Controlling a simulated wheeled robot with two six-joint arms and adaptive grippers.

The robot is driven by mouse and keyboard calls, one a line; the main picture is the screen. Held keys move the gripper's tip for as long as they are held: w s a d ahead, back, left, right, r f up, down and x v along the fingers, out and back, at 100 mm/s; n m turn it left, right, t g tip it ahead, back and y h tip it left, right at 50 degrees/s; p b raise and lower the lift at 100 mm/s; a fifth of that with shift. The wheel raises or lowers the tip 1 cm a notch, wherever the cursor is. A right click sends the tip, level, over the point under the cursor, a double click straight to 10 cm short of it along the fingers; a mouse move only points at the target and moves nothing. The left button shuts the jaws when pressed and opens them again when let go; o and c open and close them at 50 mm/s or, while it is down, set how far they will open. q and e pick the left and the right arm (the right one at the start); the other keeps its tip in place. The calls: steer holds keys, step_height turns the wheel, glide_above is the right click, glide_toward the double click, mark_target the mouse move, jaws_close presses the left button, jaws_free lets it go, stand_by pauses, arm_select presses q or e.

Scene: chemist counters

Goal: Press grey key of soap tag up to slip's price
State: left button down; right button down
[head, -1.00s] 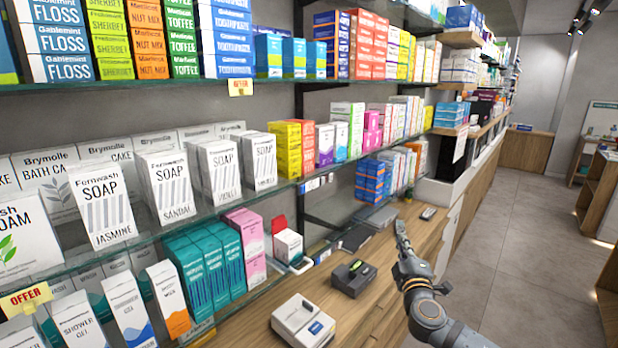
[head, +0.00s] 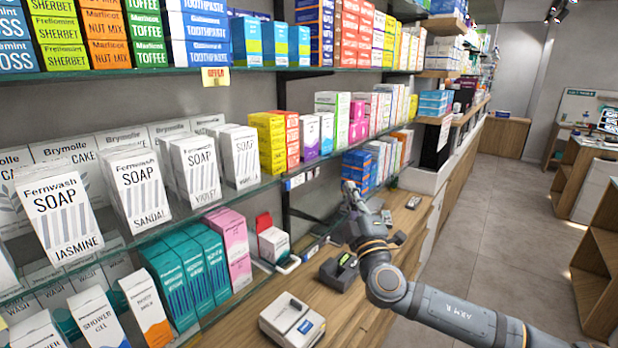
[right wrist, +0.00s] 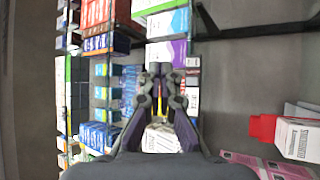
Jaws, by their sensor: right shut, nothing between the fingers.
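White Fernwash SOAP boxes, marked Jasmine (head: 60,215), Sandal (head: 135,190) and Violet (head: 198,170), stand on the glass shelf at left in the head view. I cannot identify a price slip. My right gripper (head: 350,188) is shut and empty, in front of the shelf edge and right of those tags. Its shut fingers also show in the right wrist view (right wrist: 160,70). My left gripper is not in view.
A white device (head: 292,322) and a dark device with a green screen (head: 340,270) stand on the wooden counter (head: 385,300). Teal boxes (head: 170,285) and pink boxes (head: 230,245) stand below the soap shelf. The aisle floor (head: 490,240) at right is clear.

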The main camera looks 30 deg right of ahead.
mark_target(308, 175)
steer(key=w+a, duration=0.3)
steer(key=w, duration=0.5)
steer(key=shift+a+p, duration=0.2)
steer(key=shift+p, duration=0.1)
steer(key=shift+w, duration=0.15)
stand_by(1.2)
steer(key=shift+w+a, duration=0.15)
steer(key=shift+w, duration=0.15)
steer(key=shift+w+a, duration=0.15)
steer(key=shift+w, duration=0.25)
stand_by(0.7)
steer(key=shift+s, duration=0.1)
steer(key=shift+s+d+b, duration=0.3)
steer(key=shift+s, duration=0.45)
